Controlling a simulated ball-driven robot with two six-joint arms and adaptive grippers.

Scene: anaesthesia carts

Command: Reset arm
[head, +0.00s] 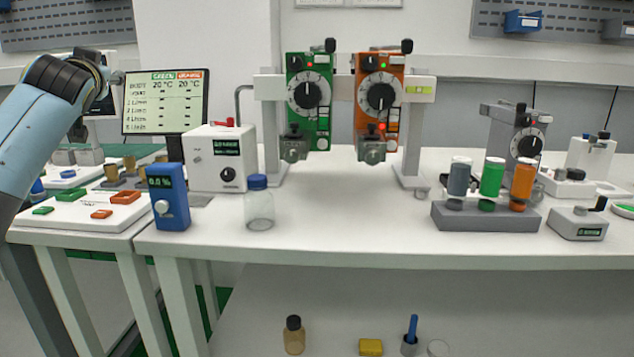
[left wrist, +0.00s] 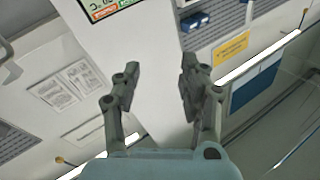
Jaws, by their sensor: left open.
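My left arm (head: 38,115) comes in from the left in the head view, light blue with a dark joint at its upper end, raised above the left-hand table. Its gripper cannot be made out clearly there. In the left wrist view my left gripper (left wrist: 158,80) is open, with its two dark fingers spread apart and nothing between them. Behind the fingers are a pale wall or column and the bottom of a screen (left wrist: 105,8). My right arm and gripper are in neither view.
The white bench (head: 335,220) carries a blue meter (head: 168,203), a clear blue-capped bottle (head: 259,210), green (head: 320,125) and orange (head: 368,130) vaporizers on a rail, and a grey bottle rack (head: 485,222). A monitor (head: 165,102) stands near my left arm. The bench's middle front is clear.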

